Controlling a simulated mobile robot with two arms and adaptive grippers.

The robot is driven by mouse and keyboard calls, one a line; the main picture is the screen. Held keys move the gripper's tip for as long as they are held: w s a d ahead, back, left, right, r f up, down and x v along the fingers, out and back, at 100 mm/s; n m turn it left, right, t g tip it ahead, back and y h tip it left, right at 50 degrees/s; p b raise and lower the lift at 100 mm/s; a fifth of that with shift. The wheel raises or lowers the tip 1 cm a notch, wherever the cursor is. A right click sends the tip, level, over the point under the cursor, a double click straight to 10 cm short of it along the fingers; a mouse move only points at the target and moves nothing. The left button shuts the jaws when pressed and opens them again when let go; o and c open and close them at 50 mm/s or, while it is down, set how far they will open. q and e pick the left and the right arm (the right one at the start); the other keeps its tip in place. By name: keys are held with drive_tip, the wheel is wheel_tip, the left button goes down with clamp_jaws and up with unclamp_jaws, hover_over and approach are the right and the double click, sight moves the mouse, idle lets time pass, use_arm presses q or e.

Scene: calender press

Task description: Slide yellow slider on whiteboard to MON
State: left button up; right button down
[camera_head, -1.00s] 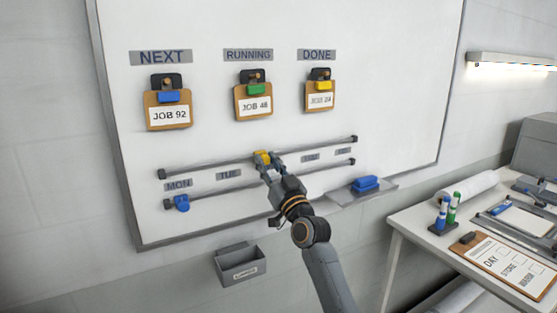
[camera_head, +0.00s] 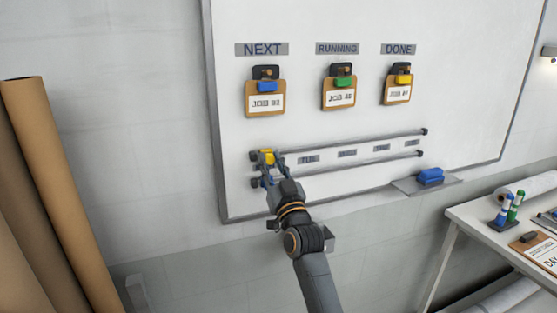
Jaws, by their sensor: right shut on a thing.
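The whiteboard (camera_head: 480,60) fills the upper middle of the head view. Two dark rails run across its lower part, with small day labels between them; a TUE label (camera_head: 308,159) shows. The yellow slider (camera_head: 267,157) is at the left end of the upper rail. My right gripper (camera_head: 268,163) is shut on the yellow slider. The MON label is hidden behind the gripper. The blue slider (camera_head: 256,183) at the left end of the lower rail is mostly hidden by the gripper. My left gripper is out of view.
Clipboards hang under NEXT (camera_head: 262,49), RUNNING and DONE. A blue eraser (camera_head: 431,176) sits on a ledge at the lower right. A bench (camera_head: 470,222) with markers is at the right. Brown rolls (camera_head: 45,190) stand at the far left.

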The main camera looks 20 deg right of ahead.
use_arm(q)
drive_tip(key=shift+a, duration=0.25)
use_arm(e)
drive_tip(key=shift+a, duration=0.15)
drive_tip(key=c, duration=1.1)
unclamp_jaws()
drive_tip(key=shift+a, duration=0.15)
drive_tip(key=shift+s+f, duration=0.2)
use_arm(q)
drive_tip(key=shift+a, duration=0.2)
use_arm(e)
drive_tip(key=v, duration=1.1)
drive_tip(key=shift+s, duration=0.25)
